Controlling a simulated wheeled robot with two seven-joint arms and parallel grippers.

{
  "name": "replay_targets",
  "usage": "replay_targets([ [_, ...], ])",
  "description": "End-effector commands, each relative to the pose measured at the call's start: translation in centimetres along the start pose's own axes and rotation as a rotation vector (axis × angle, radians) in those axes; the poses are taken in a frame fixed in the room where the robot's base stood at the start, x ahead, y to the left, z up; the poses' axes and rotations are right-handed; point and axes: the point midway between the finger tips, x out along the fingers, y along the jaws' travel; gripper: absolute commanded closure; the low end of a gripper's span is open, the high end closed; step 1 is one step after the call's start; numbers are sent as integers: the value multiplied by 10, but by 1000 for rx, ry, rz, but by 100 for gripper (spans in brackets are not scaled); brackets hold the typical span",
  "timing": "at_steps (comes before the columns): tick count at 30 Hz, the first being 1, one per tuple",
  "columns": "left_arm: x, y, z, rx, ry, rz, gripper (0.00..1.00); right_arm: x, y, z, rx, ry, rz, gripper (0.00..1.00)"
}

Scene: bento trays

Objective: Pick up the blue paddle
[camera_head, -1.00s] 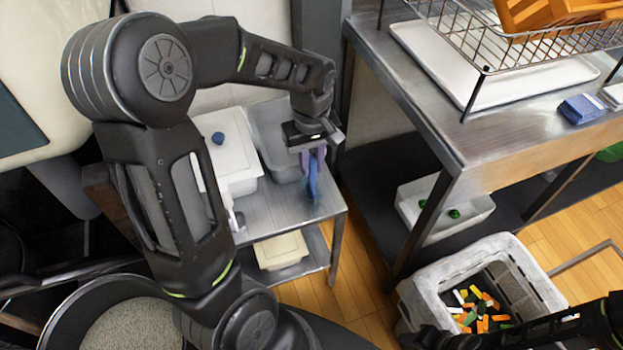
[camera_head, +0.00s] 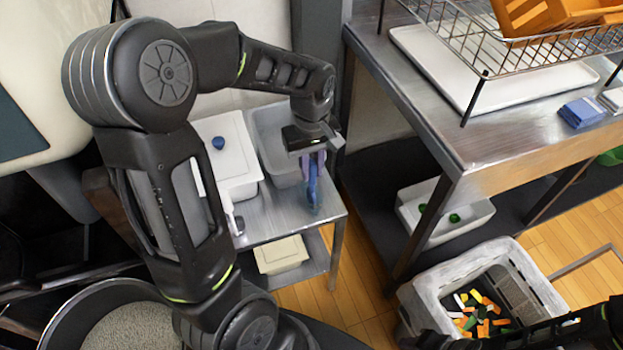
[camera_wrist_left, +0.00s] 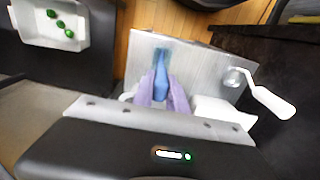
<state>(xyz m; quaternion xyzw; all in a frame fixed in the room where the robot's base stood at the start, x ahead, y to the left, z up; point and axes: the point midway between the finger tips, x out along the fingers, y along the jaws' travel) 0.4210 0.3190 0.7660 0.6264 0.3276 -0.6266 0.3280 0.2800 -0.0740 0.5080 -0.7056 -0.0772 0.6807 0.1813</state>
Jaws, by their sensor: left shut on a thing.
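The blue paddle (camera_head: 312,188) is at the right front corner of the small metal table, below my left gripper (camera_head: 314,168). The left gripper's purple fingers are shut on the paddle. In the left wrist view the paddle (camera_wrist_left: 160,76) sticks out between the purple fingertips (camera_wrist_left: 161,92), over the bare metal top. I cannot tell whether its lower end touches the table. Part of it is hidden by the fingers. My right gripper is not clearly in view; only a dark arm part shows at the lower right.
The small metal table (camera_head: 275,222) holds a white lidded box (camera_head: 232,165) with a blue knob and a grey tub (camera_head: 270,130). A steel counter (camera_head: 480,150) with a wire rack (camera_head: 470,40) stands to the right. A grey crate (camera_head: 420,300) of colourful pieces is on the floor.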

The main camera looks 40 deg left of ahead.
Motion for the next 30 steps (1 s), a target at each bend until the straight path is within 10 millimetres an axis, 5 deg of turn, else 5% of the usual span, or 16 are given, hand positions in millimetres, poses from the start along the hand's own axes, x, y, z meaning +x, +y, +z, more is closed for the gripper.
replay_targets([
  [8, -18, 1, -1, 0, 3, 4, 100, -2, -1, 0, 0, 0, 0, 64],
  [21, -94, 1, 0, 1, 2, 2, 100, -9, -4, 0, 1, 0, 0, 64],
  [30, -100, 0, 0, 0, 0, -1, 100, -9, -4, 0, 1, 0, 0, 64],
])
